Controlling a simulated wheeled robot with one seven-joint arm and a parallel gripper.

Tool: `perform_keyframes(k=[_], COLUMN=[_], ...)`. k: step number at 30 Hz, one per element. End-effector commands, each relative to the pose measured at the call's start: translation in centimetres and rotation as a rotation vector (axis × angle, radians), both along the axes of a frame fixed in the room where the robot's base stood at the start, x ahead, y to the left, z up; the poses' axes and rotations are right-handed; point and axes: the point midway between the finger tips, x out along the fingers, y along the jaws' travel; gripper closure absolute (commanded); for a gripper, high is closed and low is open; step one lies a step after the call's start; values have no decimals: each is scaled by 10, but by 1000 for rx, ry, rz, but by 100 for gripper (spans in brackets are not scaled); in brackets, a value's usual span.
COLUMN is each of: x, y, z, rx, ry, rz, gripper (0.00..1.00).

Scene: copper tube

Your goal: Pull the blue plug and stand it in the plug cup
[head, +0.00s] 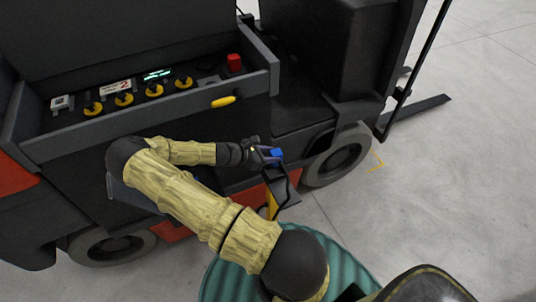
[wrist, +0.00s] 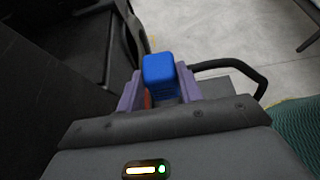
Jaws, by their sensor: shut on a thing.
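The blue plug (head: 277,153) is a small blue block at the end of my arm, near the vehicle's side. My gripper (head: 268,157) is shut on it. In the wrist view, the blue plug (wrist: 159,70) sits between the two purple fingers of my gripper (wrist: 158,90). A small orange-red part shows just below the plug, beside the left finger. A dark, angular, open-looking holder (head: 284,187) is just below the gripper, with a yellow strip beside it. I cannot tell whether it is the plug cup, nor whether the plug touches it.
A dark vehicle with a control panel (head: 140,92) of yellow knobs and a red button (head: 234,63) fills the left. Its wheel (head: 340,158) is right of the gripper. A black loop (wrist: 240,66) curves right of the plug. Open grey floor (head: 450,160) lies to the right.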

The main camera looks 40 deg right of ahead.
Motion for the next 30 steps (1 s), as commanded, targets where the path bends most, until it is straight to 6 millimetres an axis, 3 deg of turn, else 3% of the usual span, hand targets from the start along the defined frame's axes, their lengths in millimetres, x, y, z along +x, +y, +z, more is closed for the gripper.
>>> perform_keyframes(k=[10,30], x=[0,0], y=[-1,-1], z=[-25,-25], rx=[-1,-1], ry=[0,1], rz=[-1,-1], gripper=[100,100])
